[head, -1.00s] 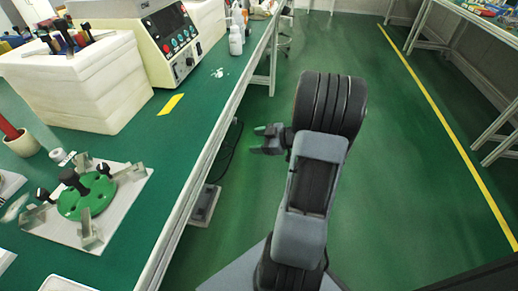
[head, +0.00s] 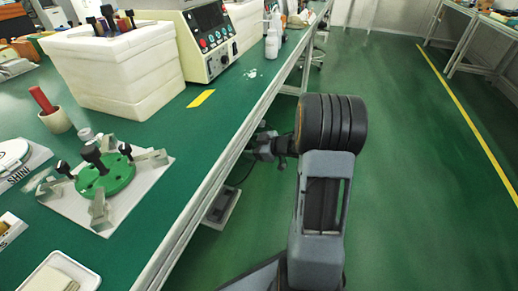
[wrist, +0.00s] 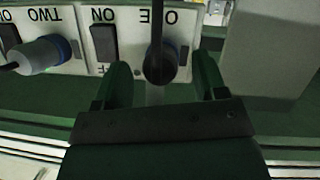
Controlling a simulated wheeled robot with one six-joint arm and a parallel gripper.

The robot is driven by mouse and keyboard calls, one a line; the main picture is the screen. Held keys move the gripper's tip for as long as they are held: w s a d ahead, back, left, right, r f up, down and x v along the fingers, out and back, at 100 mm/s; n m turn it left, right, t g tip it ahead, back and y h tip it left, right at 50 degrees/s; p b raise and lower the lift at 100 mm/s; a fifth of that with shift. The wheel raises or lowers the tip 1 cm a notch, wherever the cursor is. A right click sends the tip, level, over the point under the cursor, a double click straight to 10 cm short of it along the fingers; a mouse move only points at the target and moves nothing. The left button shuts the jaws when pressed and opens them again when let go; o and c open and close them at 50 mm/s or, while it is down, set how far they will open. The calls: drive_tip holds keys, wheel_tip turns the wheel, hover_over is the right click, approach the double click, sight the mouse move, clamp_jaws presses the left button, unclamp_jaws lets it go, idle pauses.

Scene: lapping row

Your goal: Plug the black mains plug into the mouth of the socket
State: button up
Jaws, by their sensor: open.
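In the wrist view, the black mains plug (wrist: 160,66) appears at socket ONE, between my gripper's spread fingers. Its dark cable runs to the top of the picture. The blue mouth of the socket (wrist: 182,54) shows beside and behind the plug, mostly hidden. I cannot tell whether the plug sits in the mouth or in front of it. My gripper (wrist: 163,82) is open, one finger to each side of the plug, with gaps showing. In the head view, my gripper (head: 258,147) is at the bench's edge, partly hidden; the plug and socket are out of sight there.
A blue-and-grey plug (wrist: 40,54) is at the neighbouring outlet TWO. A black rocker switch (wrist: 104,43) lies between the outlets. A pale block (wrist: 268,55) stands at the right. In the head view, the green bench (head: 215,115) carries several things; the floor (head: 410,180) to the right is clear.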

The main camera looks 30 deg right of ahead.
drive_tip(key=shift+w+a, duration=0.1)
drive_tip(key=shift+c, duration=0.4)
drive_tip(key=c, duration=0.9)
drive_tip(key=shift+c, duration=0.2)
drive_tip(key=shift+s+d+p, duration=0.3)
drive_tip(key=shift+s+d, duration=0.15)
drive_tip(key=shift+s+d, duration=0.2)
drive_tip(key=shift+s, duration=0.05)
drive_tip(key=shift+s+d+p, duration=0.3)
drive_tip(key=shift+p, duration=0.05)
drive_tip(key=shift+s+d+p, duration=1)
drive_tip(key=shift+s+d, duration=0.3)
drive_tip(key=shift+s, duration=0.1)
